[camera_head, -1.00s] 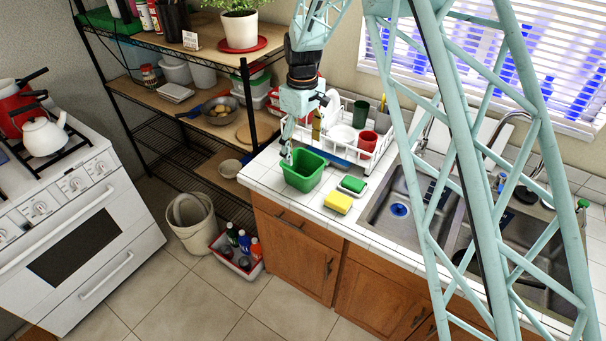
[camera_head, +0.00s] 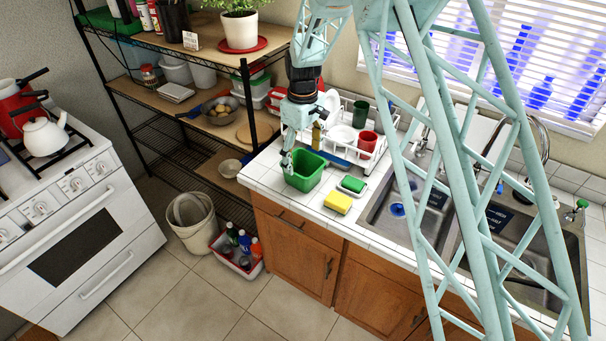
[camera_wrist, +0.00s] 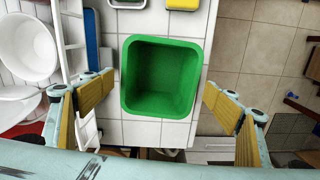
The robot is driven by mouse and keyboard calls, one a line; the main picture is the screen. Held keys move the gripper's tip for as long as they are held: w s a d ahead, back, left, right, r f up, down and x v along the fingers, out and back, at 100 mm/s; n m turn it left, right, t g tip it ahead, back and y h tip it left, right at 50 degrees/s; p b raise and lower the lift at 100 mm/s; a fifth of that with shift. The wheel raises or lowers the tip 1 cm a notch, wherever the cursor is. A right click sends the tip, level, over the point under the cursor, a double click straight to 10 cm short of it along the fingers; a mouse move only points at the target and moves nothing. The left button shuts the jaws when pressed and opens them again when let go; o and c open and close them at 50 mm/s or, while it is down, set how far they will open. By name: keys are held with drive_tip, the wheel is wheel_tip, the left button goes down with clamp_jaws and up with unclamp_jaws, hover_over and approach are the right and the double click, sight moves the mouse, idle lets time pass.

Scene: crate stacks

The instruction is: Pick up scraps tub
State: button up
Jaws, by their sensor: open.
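The scraps tub is a green open-topped square tub (camera_head: 304,173) on the left end of the white tiled counter. It also shows in the wrist view (camera_wrist: 161,112), where it looks empty. My gripper (camera_head: 289,160) hangs right by the tub in the head view. In the wrist view my gripper (camera_wrist: 161,95) is open, with one yellow-padded finger on each side of the tub. A gap shows between each finger and the tub wall. How far the fingertips are above the counter is hard to tell.
A white dish rack (camera_head: 349,150) stands behind the tub with dishes and cups. A yellow sponge (camera_head: 338,202) and a green scrubber in a dish (camera_head: 351,185) lie to its right. The sink (camera_head: 412,212) is further right. The counter's front edge is close.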

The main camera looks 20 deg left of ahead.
drive_tip(key=shift+f, duration=1.9)
drive_tip(key=c, duration=1)
